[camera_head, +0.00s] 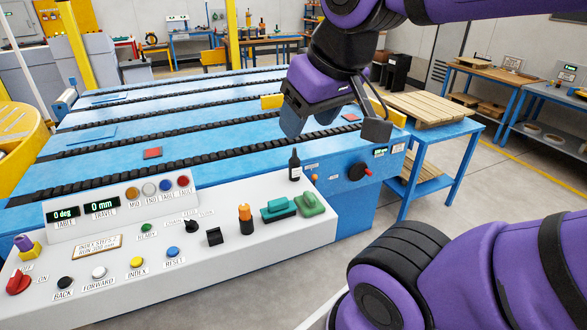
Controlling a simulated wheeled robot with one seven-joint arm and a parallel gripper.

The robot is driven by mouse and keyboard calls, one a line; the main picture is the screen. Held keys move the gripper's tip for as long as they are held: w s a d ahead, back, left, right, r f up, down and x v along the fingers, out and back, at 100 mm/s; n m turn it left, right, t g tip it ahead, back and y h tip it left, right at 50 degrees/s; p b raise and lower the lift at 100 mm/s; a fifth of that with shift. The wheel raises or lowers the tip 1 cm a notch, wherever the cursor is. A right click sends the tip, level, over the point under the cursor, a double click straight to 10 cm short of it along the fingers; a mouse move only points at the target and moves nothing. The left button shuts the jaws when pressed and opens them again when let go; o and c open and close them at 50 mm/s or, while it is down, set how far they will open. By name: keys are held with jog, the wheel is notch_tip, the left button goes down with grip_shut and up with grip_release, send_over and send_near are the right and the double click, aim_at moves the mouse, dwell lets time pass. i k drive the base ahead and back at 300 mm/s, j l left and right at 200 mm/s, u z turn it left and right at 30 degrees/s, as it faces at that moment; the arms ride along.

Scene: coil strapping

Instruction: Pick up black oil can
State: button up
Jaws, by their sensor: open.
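A small black bottle-shaped can (295,168) with a narrow neck stands upright at the back right corner of the white control console, with a small pale mark on its front. It is the thing that looks most like the black oil can. My gripper (334,130) hangs above and to the right of it, over the blue conveyor table. Its two dark fingers are spread wide with nothing between them. The left finger appears just above the can's top, apart from it in the picture.
The console (110,311) carries buttons, displays, an orange-and-black knob (245,220) and green blocks (290,208) in front of the can. A blue stand with wooden boards (430,110) is at right.

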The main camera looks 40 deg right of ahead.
aim_at(295, 168)
jog(key=u, duration=1.05)
jog(key=z, duration=1.85)
jog(key=i+l+u, duration=0.2)
jog(key=l, duration=0.35)
jog(key=i, duration=0.05)
